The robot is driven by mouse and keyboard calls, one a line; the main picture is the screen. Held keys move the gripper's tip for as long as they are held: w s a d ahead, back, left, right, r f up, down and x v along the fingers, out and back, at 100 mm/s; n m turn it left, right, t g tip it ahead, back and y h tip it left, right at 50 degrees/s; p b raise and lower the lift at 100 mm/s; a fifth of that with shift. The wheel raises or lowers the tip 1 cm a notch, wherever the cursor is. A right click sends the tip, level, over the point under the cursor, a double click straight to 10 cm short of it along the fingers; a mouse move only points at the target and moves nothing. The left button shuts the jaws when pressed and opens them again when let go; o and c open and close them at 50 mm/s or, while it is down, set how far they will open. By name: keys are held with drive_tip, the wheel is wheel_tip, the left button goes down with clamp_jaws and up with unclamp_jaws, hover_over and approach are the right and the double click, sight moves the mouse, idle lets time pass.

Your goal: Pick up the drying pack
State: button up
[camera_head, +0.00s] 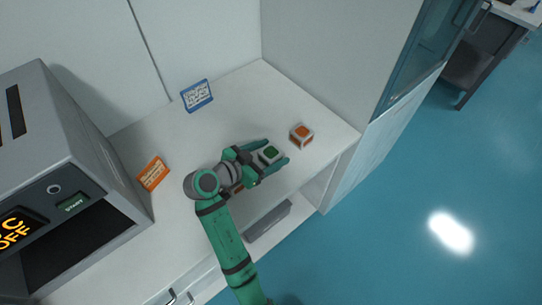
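My gripper (275,152) is over the right part of the white counter, with its two green fingers apart. A small pale cube with a green top face (270,154) sits between the fingers. I cannot tell whether the fingers press on it or whether it is lifted. A similar cube with orange faces (301,136) stands to the right, apart from the gripper. Another orange-faced thing (237,188) is mostly hidden under my wrist. No label here reads clearly as a drying pack, so I cannot tell which thing it is.
A blue lettered card (197,96) and an orange lettered card (153,173) stand on the white counter (240,105). A grey machine with a dark opening (70,160) stands at the left. Cabinet walls bound the back and right.

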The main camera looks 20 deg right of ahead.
drive_tip(key=c, duration=1)
drive_tip(key=shift+r, duration=0.1)
